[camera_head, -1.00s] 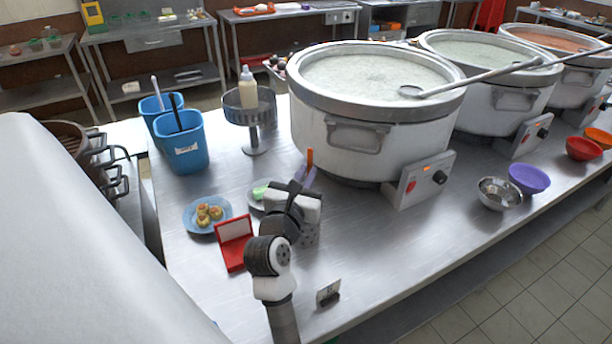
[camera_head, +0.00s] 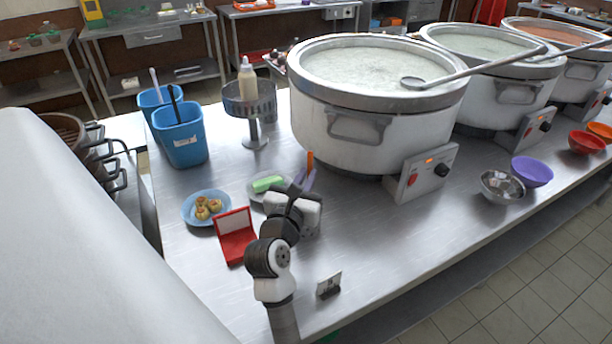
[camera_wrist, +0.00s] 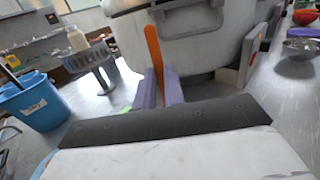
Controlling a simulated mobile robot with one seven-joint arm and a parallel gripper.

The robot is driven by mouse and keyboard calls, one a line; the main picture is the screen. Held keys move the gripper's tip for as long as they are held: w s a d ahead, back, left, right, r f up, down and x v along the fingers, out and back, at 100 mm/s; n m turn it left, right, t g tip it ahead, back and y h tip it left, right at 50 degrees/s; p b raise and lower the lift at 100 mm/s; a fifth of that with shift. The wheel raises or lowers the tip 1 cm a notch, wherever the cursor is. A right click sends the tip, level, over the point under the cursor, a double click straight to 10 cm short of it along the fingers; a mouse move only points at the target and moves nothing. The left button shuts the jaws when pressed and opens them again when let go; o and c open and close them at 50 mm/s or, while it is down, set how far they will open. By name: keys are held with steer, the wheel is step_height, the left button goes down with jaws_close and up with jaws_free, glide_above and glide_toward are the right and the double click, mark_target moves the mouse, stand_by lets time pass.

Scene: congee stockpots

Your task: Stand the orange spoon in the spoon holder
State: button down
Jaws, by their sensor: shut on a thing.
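The orange spoon (camera_head: 310,161) shows as a short upright orange piece in front of the nearest stockpot. In the wrist view the orange spoon (camera_wrist: 153,50) stands nearly upright between two purple fingers. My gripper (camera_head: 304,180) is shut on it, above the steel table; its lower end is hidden. In the wrist view my gripper (camera_wrist: 160,88) points toward the stockpot. I cannot make out the spoon holder for certain now; the area behind my wrist is hidden.
The nearest stockpot (camera_head: 350,142) stands just beyond my gripper. A plate with a green block (camera_head: 268,184), a blue plate of buns (camera_head: 188,208) and a red stand (camera_head: 236,246) lie to the left. A small card (camera_head: 329,286) stands near the front edge.

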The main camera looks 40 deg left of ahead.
steer(key=shift+f+b, duration=1.4)
steer(key=shift+f, duration=1.4)
steer(key=c, duration=1.4)
jaws_free()
steer(key=b+v, duration=0.3)
steer(key=v, duration=1.1)
